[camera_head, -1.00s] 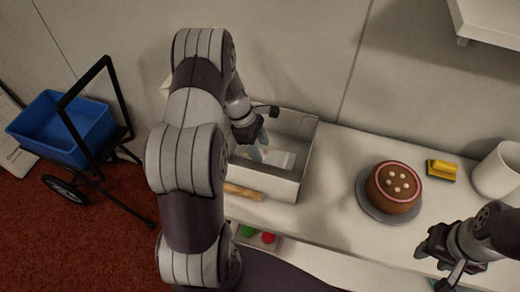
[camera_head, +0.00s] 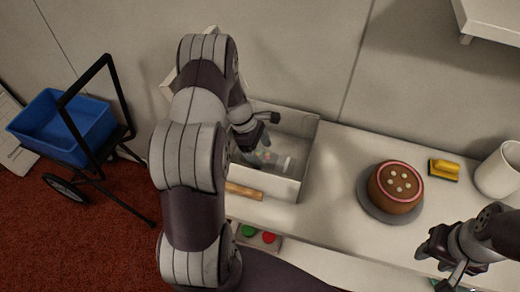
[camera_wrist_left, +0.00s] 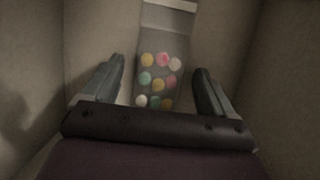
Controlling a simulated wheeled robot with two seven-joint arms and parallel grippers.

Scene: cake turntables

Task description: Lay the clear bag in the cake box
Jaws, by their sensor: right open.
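The cake box (camera_head: 284,184) is a white open box on the counter at the back left. The clear bag (camera_head: 284,162) with coloured round sweets lies inside it, partly hidden by my left gripper (camera_head: 262,148). In the left wrist view the bag (camera_wrist_left: 160,72) shows several pink, yellow, green and white sweets and a pale top strip. My left gripper (camera_wrist_left: 160,85) is inside the box, above the bag, with its fingers apart on either side of it. My right gripper (camera_head: 432,252) is open and empty at the counter's front right.
A brown cake (camera_head: 397,188) stands on a grey turntable (camera_head: 366,206). A yellow block-like item (camera_head: 444,169) and a white cylinder (camera_head: 497,172) stand to the right. A wooden stick-like item (camera_head: 244,191) lies before the box. Red and green round things (camera_head: 268,237) sit lower down.

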